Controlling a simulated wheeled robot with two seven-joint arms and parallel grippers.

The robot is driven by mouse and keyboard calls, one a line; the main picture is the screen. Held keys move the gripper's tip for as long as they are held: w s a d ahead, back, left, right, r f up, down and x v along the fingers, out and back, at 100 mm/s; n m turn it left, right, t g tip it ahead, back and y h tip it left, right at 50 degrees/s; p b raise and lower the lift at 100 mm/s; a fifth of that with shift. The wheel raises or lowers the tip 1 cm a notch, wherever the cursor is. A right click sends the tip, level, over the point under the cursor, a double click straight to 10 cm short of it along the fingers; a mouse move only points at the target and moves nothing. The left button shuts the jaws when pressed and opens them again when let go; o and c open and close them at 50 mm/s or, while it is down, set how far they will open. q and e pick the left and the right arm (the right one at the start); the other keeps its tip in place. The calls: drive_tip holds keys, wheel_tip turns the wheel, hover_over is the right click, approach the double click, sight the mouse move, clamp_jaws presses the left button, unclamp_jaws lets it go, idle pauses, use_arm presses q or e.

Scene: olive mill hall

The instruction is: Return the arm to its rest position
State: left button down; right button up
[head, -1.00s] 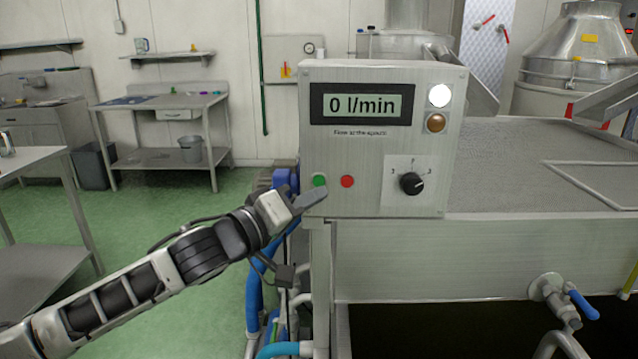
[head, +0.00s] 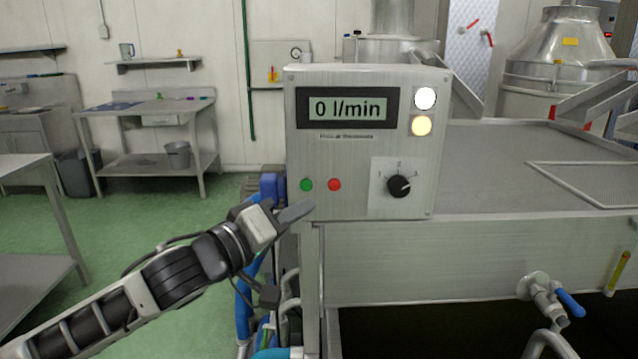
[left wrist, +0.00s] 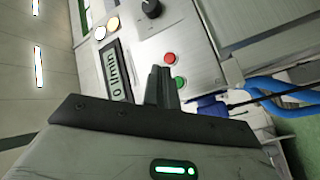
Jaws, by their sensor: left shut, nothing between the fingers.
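My left gripper (head: 297,211) is shut and empty. In the head view its fingertips are just below the green button (head: 307,184) and the red button (head: 334,184) on the grey control box. Both buttons show uncovered. In the left wrist view the closed fingers (left wrist: 161,78) point at the panel, with the red button (left wrist: 169,58) and green button (left wrist: 180,82) beside them. I cannot tell the exact gap to the panel. My right gripper is in neither view.
The control box (head: 455,135) has a display (head: 347,108) reading 0 l/min, a lit white lamp (head: 425,98), a lit amber lamp (head: 421,126) and a black knob (head: 399,186). A steel tank (head: 420,270) stands right. Green floor (head: 130,240) lies open at left.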

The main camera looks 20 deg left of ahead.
use_arm(q)
drive_tip(key=s+d+f+m+g+y, duration=0.1)
drive_tip(key=s+f+y, duration=0.15)
drive_tip(key=f, duration=0.75)
drive_tip(key=s+d+f+m+g+y, duration=0.1)
drive_tip(key=s+f, duration=0.3)
drive_tip(key=f, duration=0.5)
drive_tip(key=s+f+m+g+y, duration=0.3)
drive_tip(key=s+f+m+g, duration=0.1)
drive_tip(key=s+f, duration=1.2)
drive_tip(key=shift+a+f, duration=0.2)
drive_tip(key=shift+f, duration=0.35)
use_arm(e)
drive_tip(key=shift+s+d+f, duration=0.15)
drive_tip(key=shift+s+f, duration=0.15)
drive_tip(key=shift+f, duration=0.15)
